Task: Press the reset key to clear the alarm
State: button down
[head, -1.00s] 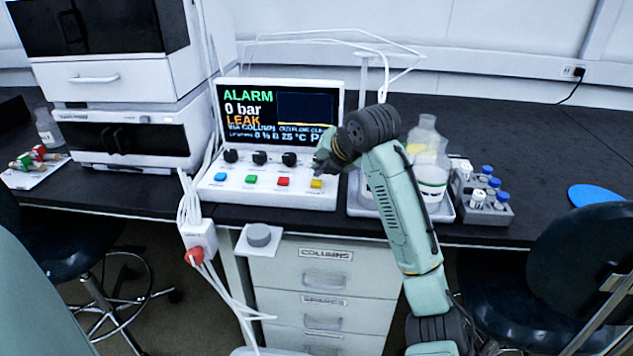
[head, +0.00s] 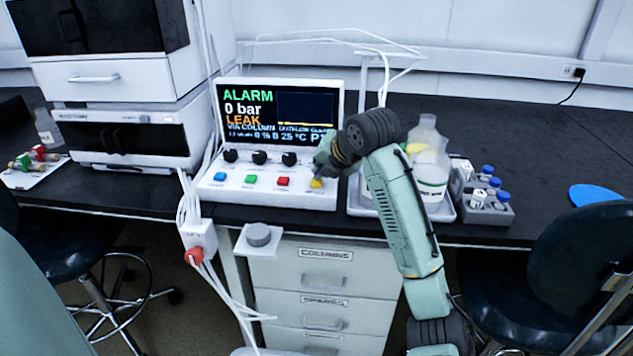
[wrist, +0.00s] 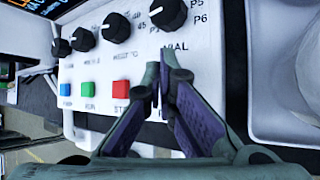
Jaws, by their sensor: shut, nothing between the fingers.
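The white control panel (head: 270,195) stands on the bench, its screen (head: 278,115) reading ALARM, 0 bar and LEAK. Along its front are a blue key (head: 220,177), a green key (head: 251,180), a red key (head: 283,182) and a yellow key (head: 316,184). The yellow key's label is too small to read. My gripper (head: 318,174) is shut and empty, pointing down at the yellow key; I cannot tell whether it touches. In the wrist view, the closed fingertips (wrist: 161,68) lie right of the red key (wrist: 121,90) and hide the yellow key.
Several black knobs (head: 260,158) sit behind the keys. A tray (head: 358,207) with bottles (head: 430,165) stands just right of the panel, beside a vial rack (head: 485,205). White instruments (head: 130,135) stand at the left. Cables (head: 188,205) hang at the panel's left.

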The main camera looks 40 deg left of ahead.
aim_at(320, 181)
jog(key=shift+f+b, duration=0.3)
jog(key=shift+f, duration=0.25)
jog(key=shift+r, duration=0.15)
dwell(0.5)
jog(key=shift+r+p, duration=0.75)
jog(key=shift+r, duration=0.1)
notch_tip(320, 181, up, 5)
jog(key=p, duration=0.4)
dwell(0.6)
